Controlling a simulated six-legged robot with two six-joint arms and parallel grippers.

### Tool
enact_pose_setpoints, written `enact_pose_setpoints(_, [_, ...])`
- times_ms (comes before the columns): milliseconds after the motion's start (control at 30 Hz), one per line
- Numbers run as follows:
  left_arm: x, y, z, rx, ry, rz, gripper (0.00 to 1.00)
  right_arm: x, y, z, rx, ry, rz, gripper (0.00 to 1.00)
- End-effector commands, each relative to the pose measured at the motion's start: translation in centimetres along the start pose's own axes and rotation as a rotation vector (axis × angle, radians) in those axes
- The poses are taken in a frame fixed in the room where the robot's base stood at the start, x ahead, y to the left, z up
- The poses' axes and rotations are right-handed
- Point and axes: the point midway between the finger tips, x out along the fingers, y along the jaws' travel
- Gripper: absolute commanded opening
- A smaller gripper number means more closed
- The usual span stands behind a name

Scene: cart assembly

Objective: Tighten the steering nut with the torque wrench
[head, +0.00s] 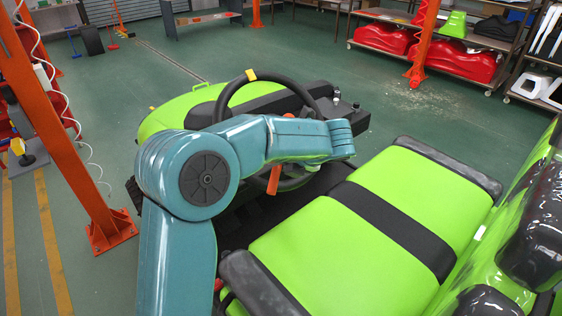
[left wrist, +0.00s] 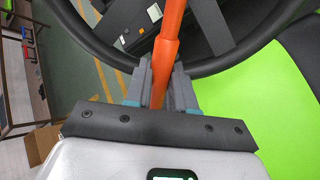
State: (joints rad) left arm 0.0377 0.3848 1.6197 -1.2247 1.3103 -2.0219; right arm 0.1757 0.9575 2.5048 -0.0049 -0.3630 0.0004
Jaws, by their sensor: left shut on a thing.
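The torque wrench, an orange bar, shows in the left wrist view (left wrist: 165,52) running up and out of the top of the picture. My left gripper (left wrist: 160,90) is shut on it, one grey finger on each side. In the head view only a short orange piece of the wrench (head: 273,179) shows below my left arm, which hides most of the gripper. The black steering wheel (head: 228,93) stands on the green cart, behind my arm; its rim also shows in the left wrist view (left wrist: 238,57). The steering nut is hidden in both views. My right gripper is not in view.
The cart's green seat (head: 335,235) with a black stripe lies close to the right of my arm. An orange post (head: 60,120) stands at the left. Shelves with red parts (head: 465,62) are at the back right. Green floor around the cart is open.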

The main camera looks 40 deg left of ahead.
Motion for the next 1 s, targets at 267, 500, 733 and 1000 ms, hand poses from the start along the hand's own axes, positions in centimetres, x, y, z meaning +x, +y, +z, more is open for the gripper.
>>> enact_pose_setpoints(267, [-0.1,0.2,0.1,-0.001,-0.002,0.0,0.0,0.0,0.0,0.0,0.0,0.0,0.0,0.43])
enact_pose_setpoints(500, [0.1,0.2,0.1,-0.001,-0.001,0.0,0.0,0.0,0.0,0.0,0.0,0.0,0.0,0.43])
enact_pose_setpoints(733, [0.7,0.2,0.1,-0.002,-0.001,0.0,0.0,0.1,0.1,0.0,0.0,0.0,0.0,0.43])
enact_pose_setpoints(1000, [0.9,0.2,0.1,-0.001,-0.002,-0.001,0.0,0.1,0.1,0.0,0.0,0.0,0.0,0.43])
